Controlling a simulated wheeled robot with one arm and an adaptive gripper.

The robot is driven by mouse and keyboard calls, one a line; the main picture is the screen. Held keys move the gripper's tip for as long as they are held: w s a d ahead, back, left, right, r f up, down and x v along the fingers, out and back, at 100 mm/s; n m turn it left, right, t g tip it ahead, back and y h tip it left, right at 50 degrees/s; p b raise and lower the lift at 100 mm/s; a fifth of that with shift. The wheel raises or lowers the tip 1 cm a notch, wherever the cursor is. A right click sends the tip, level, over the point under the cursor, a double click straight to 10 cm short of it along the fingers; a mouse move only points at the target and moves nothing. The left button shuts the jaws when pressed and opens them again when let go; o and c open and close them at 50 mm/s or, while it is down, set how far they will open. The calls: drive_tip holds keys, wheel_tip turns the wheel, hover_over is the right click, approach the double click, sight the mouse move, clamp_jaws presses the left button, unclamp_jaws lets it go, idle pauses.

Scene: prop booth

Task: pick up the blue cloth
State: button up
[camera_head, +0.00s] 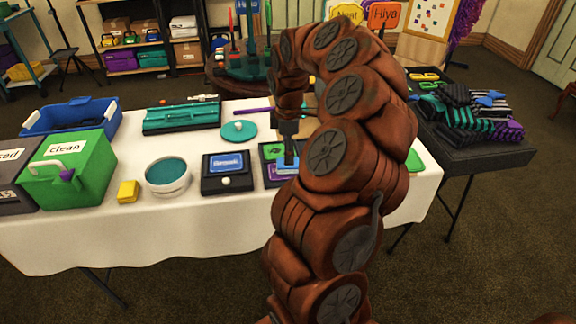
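My arm curves over the white-covered table, and my gripper (288,150) points down above a dark tray (270,183) holding green and purple cards. A small light-blue piece (287,166) lies right under the fingertips; I cannot tell whether it is cloth or a card, or whether the fingers touch it. The fingers are too small and dark to tell open from shut. On the dark table at the right, a pile of striped and teal cloths (470,115) has blue pieces (490,98) on top, which may be cloth. My arm hides part of the white table.
A green box marked "clean" (92,150), yellow sponge (128,191), round teal-filled bowl (167,177), black box with a blue label (227,182), teal disc (239,131), teal case (182,117) and blue crate (72,116) stand on the white table. Bare cloth shows along its front.

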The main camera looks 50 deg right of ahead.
wheel_tip(320, 180, down, 5)
drive_tip(key=shift+w+a+r, duration=0.1)
drive_tip(key=shift+w+r, duration=0.05)
drive_tip(key=shift+r, duration=0.05)
drive_tip(key=c, duration=1.2)
drive_tip(key=shift+r, duration=0.1)
drive_tip(key=shift+r, duration=1.6)
drive_tip(key=shift+a+r, duration=0.15)
drive_tip(key=s+a, duration=0.3)
drive_tip(key=s, duration=0.1)
drive_tip(key=s+a+r+b, duration=0.1)
drive_tip(key=s+a, duration=0.2)
drive_tip(key=s, duration=0.1)
drive_tip(key=s+a+b, duration=0.1)
drive_tip(key=s+a, duration=0.3)
drive_tip(key=shift+s+r, duration=0.2)
drive_tip(key=shift+s, duration=0.05)
